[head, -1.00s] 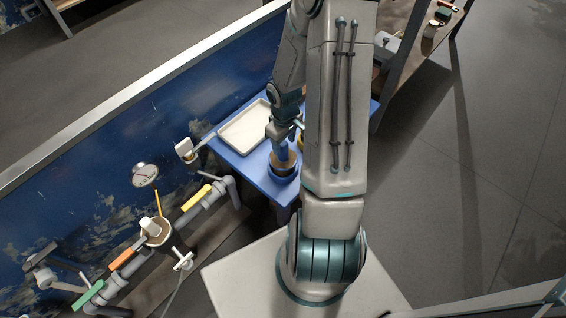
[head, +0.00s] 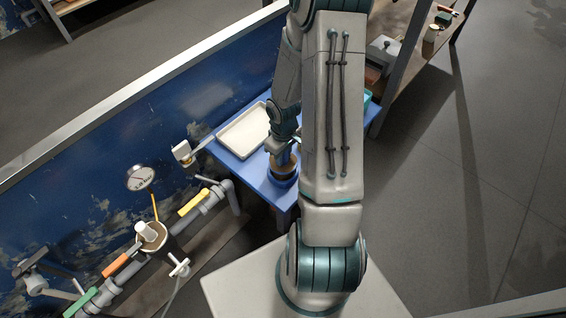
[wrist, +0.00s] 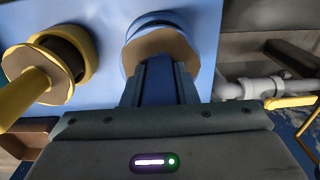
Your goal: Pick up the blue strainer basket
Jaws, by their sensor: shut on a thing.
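The blue strainer basket (head: 284,180) is a round blue vessel with a tan inside, on the near part of a blue table (head: 254,175). In the wrist view its blue rim (wrist: 155,18) shows at top centre, with the tan surface below it. My gripper (head: 284,154) is directly above it in the head view. In the wrist view the dark blue fingers (wrist: 159,82) reach to the tan surface and are shut on the basket's upright blue part. Their tips and the exact contact are hidden. The basket appears upright; I cannot tell whether it touches the table.
A yellow round vessel with a thick yellow handle (wrist: 25,95) stands close beside it. A white tray (head: 243,131) lies on the table's far left. Grey floor is open at right.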

